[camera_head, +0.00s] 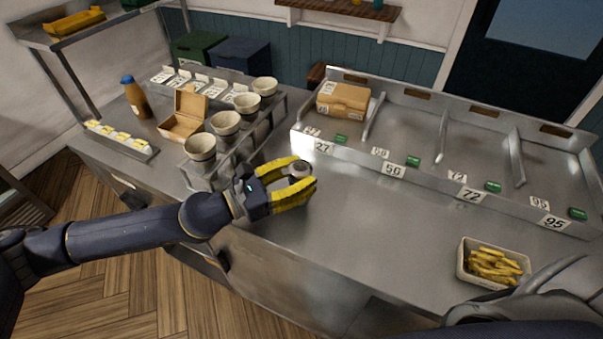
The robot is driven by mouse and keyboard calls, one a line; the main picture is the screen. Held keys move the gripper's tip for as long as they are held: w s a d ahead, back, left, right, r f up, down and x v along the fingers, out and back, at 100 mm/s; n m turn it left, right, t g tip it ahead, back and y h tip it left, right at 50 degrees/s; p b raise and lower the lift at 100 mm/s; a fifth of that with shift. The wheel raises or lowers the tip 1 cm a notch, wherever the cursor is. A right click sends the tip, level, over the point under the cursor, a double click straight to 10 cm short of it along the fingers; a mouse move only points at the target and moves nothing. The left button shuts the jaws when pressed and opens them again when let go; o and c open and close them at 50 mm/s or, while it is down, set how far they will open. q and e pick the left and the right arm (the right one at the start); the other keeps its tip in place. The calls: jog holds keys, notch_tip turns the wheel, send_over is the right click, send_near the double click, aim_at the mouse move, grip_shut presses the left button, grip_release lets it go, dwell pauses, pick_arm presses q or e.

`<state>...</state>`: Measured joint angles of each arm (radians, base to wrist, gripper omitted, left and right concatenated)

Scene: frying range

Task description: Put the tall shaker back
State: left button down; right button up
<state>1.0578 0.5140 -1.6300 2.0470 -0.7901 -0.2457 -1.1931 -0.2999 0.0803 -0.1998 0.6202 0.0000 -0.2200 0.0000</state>
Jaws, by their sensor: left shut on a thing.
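My left gripper (305,176) has yellow fingers closed around a small shaker (299,168) over the steel counter. Only its pale, rounded grey top shows between the fingers; its lower body is hidden, so I cannot tell its height or whether it touches the counter. The gripper is just right of the steel rack (225,172) that holds several pale cups. My right gripper is not in view.
An open cardboard box (183,125) and a brown bottle (134,97) stand left. A numbered steel bay tray (470,140) at the back right holds a closed carton (343,99). A tub of fries (492,264) is front right. The middle counter is clear.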

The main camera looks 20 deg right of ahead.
pick_arm(q)
jog(key=c, duration=0.8)
grip_release()
jog(key=shift+r, duration=0.2)
jog(key=v, duration=1.2)
